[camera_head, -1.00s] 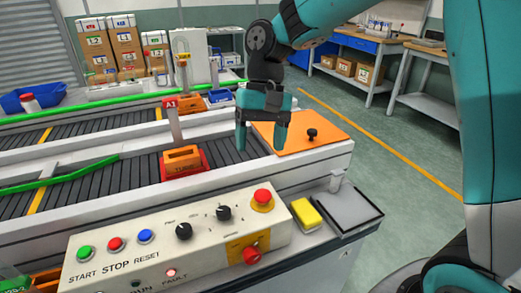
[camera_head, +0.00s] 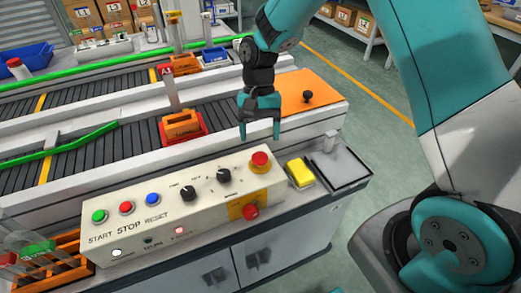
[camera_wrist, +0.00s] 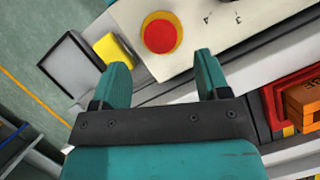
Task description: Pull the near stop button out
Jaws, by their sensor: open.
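A red mushroom stop button (camera_head: 260,160) on a yellow ring sits at the right end of the white control panel (camera_head: 215,207). In the wrist view the same red button (camera_wrist: 160,35) shows beyond the fingertips, roughly between them. My gripper (camera_head: 260,132) points down above and just behind the button, its two teal fingers apart and empty. In the wrist view my gripper (camera_wrist: 162,72) is open, with clear space between the fingers and the button.
Black knobs (camera_head: 223,175) and green, red and blue buttons (camera_head: 126,208) line the panel. A red knob (camera_head: 250,211) is on its front. A yellow block (camera_head: 300,173) and a grey tray (camera_head: 341,168) lie right. An orange holder (camera_head: 181,124) stands on the conveyor behind.

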